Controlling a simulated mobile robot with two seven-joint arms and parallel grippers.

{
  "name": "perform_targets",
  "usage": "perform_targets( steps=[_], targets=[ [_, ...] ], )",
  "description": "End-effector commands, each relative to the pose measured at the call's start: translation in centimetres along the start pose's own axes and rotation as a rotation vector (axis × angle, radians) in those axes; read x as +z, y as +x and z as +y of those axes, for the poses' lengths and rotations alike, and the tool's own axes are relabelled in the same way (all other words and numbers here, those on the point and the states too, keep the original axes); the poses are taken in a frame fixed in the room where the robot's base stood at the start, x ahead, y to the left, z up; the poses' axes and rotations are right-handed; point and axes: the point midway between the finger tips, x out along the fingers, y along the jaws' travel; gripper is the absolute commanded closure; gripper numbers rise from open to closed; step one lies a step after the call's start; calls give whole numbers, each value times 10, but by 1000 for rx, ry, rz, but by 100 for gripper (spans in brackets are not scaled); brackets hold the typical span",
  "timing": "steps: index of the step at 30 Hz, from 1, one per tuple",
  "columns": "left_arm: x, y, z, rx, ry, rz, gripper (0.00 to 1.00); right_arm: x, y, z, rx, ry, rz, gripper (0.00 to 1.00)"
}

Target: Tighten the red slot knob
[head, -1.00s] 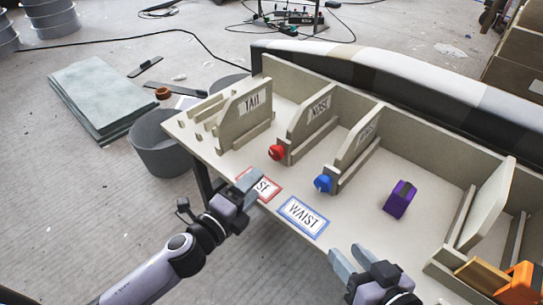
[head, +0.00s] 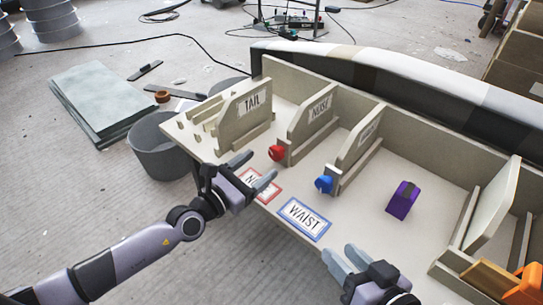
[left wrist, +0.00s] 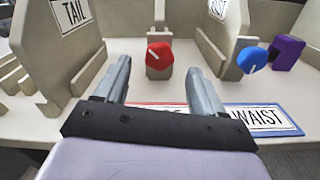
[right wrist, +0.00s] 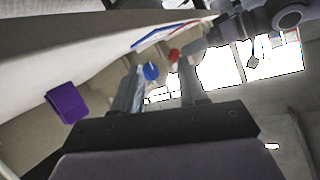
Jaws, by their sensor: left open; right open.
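The red slot knob (head: 276,153) sits at the front foot of the divider labelled NOSE. In the left wrist view the red knob (left wrist: 159,56) shows a pale pointer mark and lies ahead, between the two fingertips. My left gripper (head: 256,171) is open and empty over the red-bordered label, short of the knob and not touching it. The blue knob (head: 324,184) sits at the foot of the divider to the right. My right gripper (head: 344,262) is open and empty near the table's front edge; the blue knob (right wrist: 151,71) also shows in the right wrist view.
A purple block (head: 402,200) lies on the table to the right. The blue-bordered WAIST label (head: 303,218) lies in front of the blue knob. The TAIL divider (head: 246,112) stands left of the red knob. An orange object (head: 525,285) is at the far right.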

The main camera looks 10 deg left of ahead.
Motion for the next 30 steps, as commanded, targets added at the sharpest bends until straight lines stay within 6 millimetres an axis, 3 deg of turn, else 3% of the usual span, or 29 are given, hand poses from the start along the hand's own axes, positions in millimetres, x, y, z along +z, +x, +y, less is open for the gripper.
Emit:
perform_targets(
  steps=[9, 21, 27, 30],
  targets=[
    [-1, 46, 0, 1, -3, -3, 31, 6, 7, -5, -38, 27, 11, 57],
    [0, 55, 0, 0, -3, -1, 31, -1, 7, -6, -40, 20, 29, 57],
    [0, 54, 0, 1, -4, -1, 87, 0, 6, -5, -38, 19, 27, 57],
    [0, 54, 0, 1, -3, -1, 87, 1, 6, -4, -36, 20, 25, 57]
  ],
)
